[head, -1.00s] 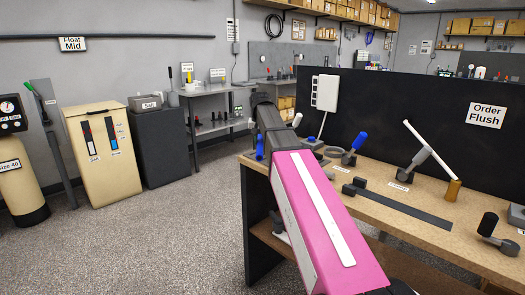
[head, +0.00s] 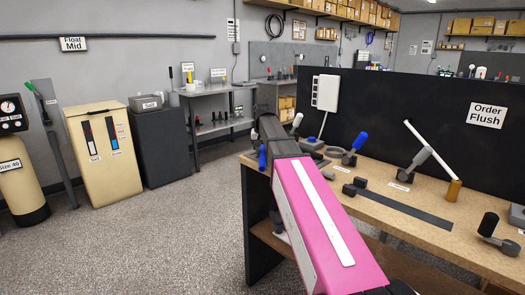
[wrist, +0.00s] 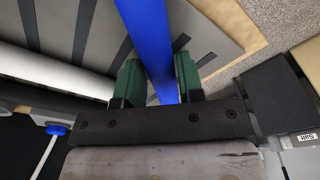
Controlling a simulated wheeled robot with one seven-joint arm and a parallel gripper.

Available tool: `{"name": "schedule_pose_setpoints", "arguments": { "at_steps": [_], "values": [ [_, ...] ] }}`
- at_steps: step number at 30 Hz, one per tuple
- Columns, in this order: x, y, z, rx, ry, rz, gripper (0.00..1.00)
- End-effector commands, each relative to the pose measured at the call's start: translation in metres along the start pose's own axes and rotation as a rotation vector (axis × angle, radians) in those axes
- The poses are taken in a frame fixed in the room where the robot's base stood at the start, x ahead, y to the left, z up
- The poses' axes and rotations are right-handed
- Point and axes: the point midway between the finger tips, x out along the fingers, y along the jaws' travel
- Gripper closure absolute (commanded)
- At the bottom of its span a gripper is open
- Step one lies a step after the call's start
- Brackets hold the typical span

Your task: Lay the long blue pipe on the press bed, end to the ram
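In the wrist view the long blue pipe (wrist: 148,30) runs from the top edge down between the two green fingers of my gripper (wrist: 158,64). The fingers lie close against both its sides, so the gripper looks shut on it. Its far end is outside that view. In the head view my pink arm hides the gripper; a small blue piece (head: 262,157) shows beside the arm's dark far end, and I cannot tell if it is the pipe. A dark flat strip with a block (head: 405,208) lies on the bench; I cannot tell if this is the press bed.
The wooden bench (head: 450,237) carries a blue-handled tool (head: 355,147), a white rod on a stand (head: 430,145) and a black-handled tool (head: 490,229). A black panel (head: 400,105) stands behind. Cream (head: 98,145) and dark (head: 162,145) cabinets stand left. The floor between is clear.

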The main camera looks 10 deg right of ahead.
Motion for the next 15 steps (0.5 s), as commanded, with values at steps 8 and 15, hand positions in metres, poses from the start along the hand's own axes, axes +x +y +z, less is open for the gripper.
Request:
{"name": "schedule_pose_setpoints", "arguments": {
  "at_steps": [8,15],
  "values": [
    [-0.001,0.0,0.0,0.0,0.0,0.0,0.48],
    [-0.013,0.0,-0.001,0.0,0.001,0.0,0.48]
  ]
}}
